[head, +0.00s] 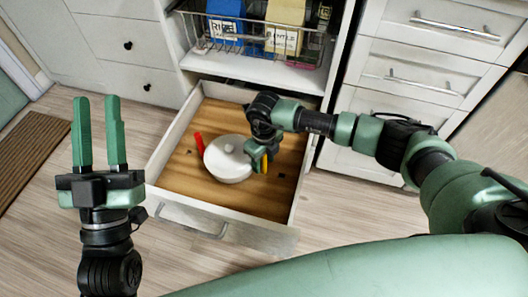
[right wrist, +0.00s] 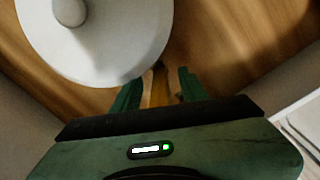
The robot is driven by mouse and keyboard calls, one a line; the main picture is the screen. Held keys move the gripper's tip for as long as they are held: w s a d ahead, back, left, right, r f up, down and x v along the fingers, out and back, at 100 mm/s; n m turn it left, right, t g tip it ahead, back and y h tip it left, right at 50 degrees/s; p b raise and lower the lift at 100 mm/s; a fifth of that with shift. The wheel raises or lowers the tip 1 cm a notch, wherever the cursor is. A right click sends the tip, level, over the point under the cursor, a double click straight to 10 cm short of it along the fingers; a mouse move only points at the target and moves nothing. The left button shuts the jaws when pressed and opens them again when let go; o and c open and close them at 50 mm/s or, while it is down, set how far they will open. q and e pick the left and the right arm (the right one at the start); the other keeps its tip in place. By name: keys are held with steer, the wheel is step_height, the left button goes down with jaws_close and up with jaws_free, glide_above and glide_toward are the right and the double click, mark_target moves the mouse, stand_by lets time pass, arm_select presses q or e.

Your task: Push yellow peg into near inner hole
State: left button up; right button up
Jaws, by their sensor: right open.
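A yellow peg (head: 264,164) stands in the open drawer, just right of a white lidded pot (head: 228,158). My right gripper (head: 262,156) is down in the drawer at the peg. In the right wrist view the peg (right wrist: 160,84) shows between the two open green fingers (right wrist: 159,90), close to the pot (right wrist: 95,40). Its lower end is hidden, so I cannot tell how it sits in a hole. A red peg (head: 199,144) stands left of the pot. A small dark hole (head: 280,176) shows in the drawer floor. My left gripper (head: 98,105) is open and empty, outside the drawer.
The drawer (head: 165,196) has a wooden floor, pale walls and a front handle (head: 192,222). Above it a wire basket (head: 258,45) holds blue and yellow boxes. Closed white drawers (head: 410,90) stand to the right.

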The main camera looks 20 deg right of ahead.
step_height(320, 180, up, 6)
steer(key=shift+d+r+p, duration=0.1)
steer(key=shift+p, duration=0.8)
arm_select(q)
steer(key=w+f+g+y, duration=0.1)
steer(key=w+f+g, duration=0.2)
steer(key=f+g, duration=0.2)
step_height(320, 180, down, 4)
steer(key=shift+w+a+r+g+y, duration=0.1)
steer(key=shift+w+a+g+y, duration=0.05)
steer(key=shift+w+g+y, duration=0.2)
arm_select(e)
steer(key=shift+s+r, duration=0.1)
arm_select(q)
steer(key=shift+s, duration=0.1)
